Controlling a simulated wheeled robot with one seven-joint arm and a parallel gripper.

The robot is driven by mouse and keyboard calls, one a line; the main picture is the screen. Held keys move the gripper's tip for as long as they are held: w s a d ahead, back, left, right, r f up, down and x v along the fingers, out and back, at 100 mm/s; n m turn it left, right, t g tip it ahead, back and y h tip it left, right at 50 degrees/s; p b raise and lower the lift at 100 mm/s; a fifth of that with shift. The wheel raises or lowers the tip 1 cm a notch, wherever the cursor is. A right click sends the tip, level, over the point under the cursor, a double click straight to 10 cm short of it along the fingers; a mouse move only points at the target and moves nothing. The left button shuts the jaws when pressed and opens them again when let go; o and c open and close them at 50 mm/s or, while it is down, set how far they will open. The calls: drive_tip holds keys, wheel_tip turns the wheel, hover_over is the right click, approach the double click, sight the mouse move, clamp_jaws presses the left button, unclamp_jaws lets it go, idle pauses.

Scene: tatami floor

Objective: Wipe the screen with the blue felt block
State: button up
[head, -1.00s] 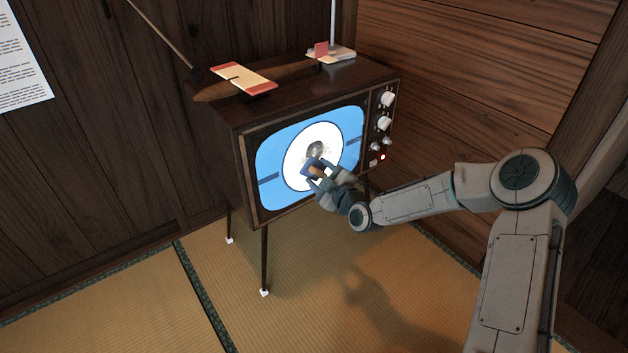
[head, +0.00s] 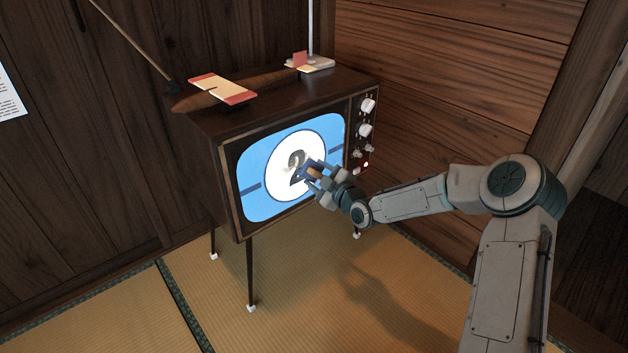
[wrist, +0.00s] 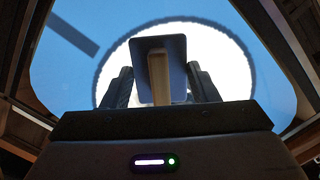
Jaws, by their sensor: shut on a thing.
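The screen (head: 262,185) of an old television glows blue with a white disc and a dark figure inside it. A greyish smudge shows on the disc near the figure. My gripper (head: 318,176) is shut on the blue felt block (head: 309,169) by its tan handle, at the right part of the disc. In the wrist view, the block (wrist: 176,52) stands upright between the fingers, in front of the screen (wrist: 75,75). I cannot tell for sure whether the block touches the glass.
The wooden television (head: 205,120) stands on thin legs on tatami. Wooden walls rise close behind; the tatami in front (head: 200,320) is clear.

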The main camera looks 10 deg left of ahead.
sight(288, 169)
drive_tip(key=shift+w+d, duration=0.85)
drive_tip(key=shift+w, duration=0.05)
drive_tip(key=shift+a+r, duration=0.2)
drive_tip(key=shift+r, duration=0.9)
drive_tip(key=shift+s+a+b, duration=0.7)
drive_tip(key=shift+s+a, duration=0.5)
drive_tip(key=shift+s, duration=0.2)
drive_tip(key=shift+s+a, duration=0.55)
drive_tip(key=shift+s, duration=0.2)
drive_tip(key=shift+s+a, duration=0.5)
drive_tip(key=shift+s, duration=0.2)
drive_tip(key=shift+s+a, duration=1.7)
drive_tip(key=shift+s, duration=0.2)
drive_tip(key=shift+s+a, duration=1.65)
drive_tip(key=shift+s, duration=0.2)
drive_tip(key=shift+r+p, duration=0.45)
drive_tip(key=shift+r, duration=0.55)
drive_tip(key=shift+w+d+b, duration=0.4)
drive_tip(key=shift+w+d, duration=0.3)
drive_tip(key=shift+w, duration=0.1)
drive_tip(key=shift+w+d, duration=0.45)
drive_tip(key=shift+w, duration=0.15)
drive_tip(key=shift+w+d, duration=1.2)
drive_tip(key=shift+w, duration=0.1)
